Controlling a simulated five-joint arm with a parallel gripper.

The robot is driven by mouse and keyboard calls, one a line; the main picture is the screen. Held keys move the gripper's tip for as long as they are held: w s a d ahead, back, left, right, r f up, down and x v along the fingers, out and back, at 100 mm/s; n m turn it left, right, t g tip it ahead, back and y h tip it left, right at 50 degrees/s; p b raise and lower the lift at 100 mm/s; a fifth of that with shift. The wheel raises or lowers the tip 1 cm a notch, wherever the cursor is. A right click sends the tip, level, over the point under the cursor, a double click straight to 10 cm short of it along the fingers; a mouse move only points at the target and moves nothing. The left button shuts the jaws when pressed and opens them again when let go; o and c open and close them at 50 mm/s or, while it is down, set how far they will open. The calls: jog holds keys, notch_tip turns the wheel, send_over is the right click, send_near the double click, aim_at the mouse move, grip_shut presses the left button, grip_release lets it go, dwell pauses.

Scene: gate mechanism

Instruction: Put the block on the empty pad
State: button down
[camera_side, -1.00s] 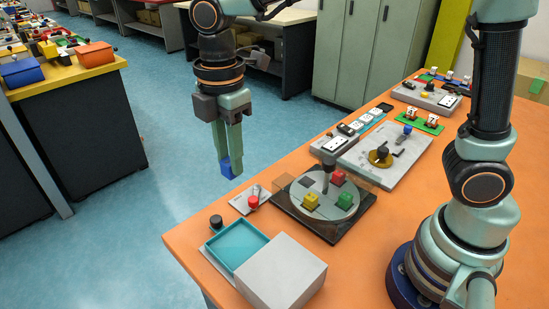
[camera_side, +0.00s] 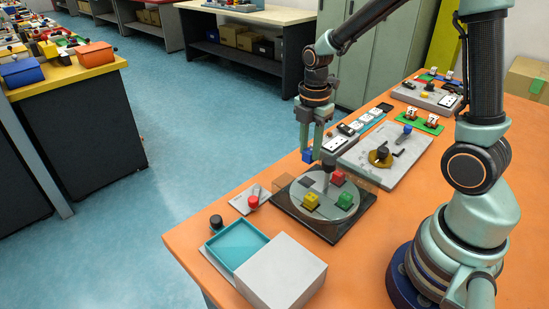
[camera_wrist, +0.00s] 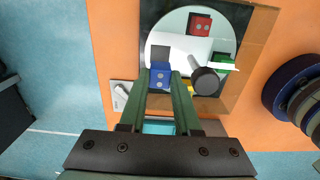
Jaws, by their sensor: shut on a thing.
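A blue block (camera_side: 307,156) is clamped in my gripper (camera_side: 312,146), held above the far left edge of a round grey turntable (camera_side: 326,213). In the wrist view the block (camera_wrist: 159,76) shows between my fingertips (camera_wrist: 163,80). A dark square, apparently the empty pad (camera_wrist: 160,54), lies on the disc just beyond the block in that view. A yellow block (camera_side: 311,200), a green block (camera_side: 345,200) and a red block (camera_side: 338,177) sit on the disc's other pads. The block is not touching the disc.
A dark knob on a post (camera_wrist: 205,80) rises from the turntable's middle. A see-through panel (camera_side: 373,179) stands at its right. A red button (camera_side: 253,202), a black knob (camera_side: 216,222) and a teal tray (camera_side: 237,243) beside a grey box (camera_side: 280,271) are in front.

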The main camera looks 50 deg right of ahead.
jog(key=shift+f, duration=3.25)
jog(key=shift+f, duration=0.15)
jog(key=c, duration=0.5)
grip_release()
jog(key=shift+c, duration=0.2)
notch_tip(320, 180, up, 12)
jog(key=shift+f, duration=0.25)
jog(key=shift+a+r, duration=0.1)
jog(key=shift+r, duration=0.4)
jog(key=s+a+r+m+t, duration=0.5)
jog(key=s+r+m, duration=0.2)
jog(key=m, duration=1.1)
jog(key=shift+s+r+t, duration=0.15)
jog(key=shift+r+t, duration=0.15)
jog(key=shift+r, duration=0.35)
